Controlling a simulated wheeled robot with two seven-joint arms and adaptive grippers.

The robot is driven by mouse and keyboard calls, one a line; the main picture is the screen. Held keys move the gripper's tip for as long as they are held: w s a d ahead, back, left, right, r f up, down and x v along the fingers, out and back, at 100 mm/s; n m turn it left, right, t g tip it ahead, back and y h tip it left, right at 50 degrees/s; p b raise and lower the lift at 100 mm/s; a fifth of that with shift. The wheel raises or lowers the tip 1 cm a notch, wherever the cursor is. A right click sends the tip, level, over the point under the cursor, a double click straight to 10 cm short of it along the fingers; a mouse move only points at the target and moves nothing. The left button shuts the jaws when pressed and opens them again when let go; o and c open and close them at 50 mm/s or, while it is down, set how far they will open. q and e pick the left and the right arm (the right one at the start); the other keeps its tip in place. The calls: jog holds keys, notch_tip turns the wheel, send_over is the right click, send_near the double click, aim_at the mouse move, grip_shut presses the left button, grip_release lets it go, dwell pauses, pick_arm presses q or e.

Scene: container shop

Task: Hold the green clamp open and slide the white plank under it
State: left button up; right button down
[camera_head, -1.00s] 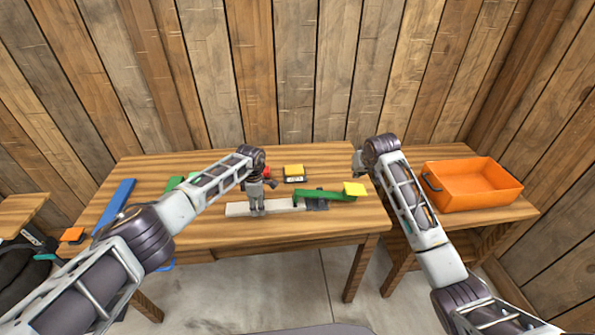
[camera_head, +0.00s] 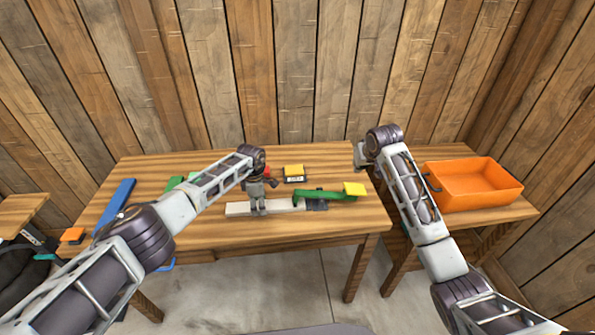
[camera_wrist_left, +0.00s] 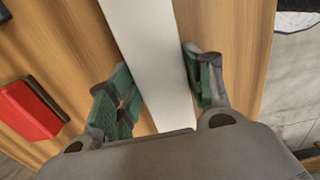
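The white plank (camera_head: 284,205) lies flat on the table, its right end beside the green clamp (camera_head: 325,195). The clamp has a dark base and a green lever ending in a yellow pad. Whether the plank's end is under the lever is too small to tell. My left gripper (camera_head: 258,209) points down at the plank.
A yellow-and-black block (camera_head: 294,172) stands behind the clamp. A red thing (camera_wrist_left: 32,110) lies beside the left gripper. A blue bar (camera_head: 115,205) is at the table's left. An orange crate (camera_head: 470,203) stands at the right. The wooden wall is behind.

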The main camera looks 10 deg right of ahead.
pick_arm(q)
jog(key=o, duration=0.4)
jog(key=shift+d, duration=0.1)
jog(key=shift+a, duration=0.2)
jog(key=shift+d+r, duration=0.1)
jog(key=shift+r, duration=5.85)
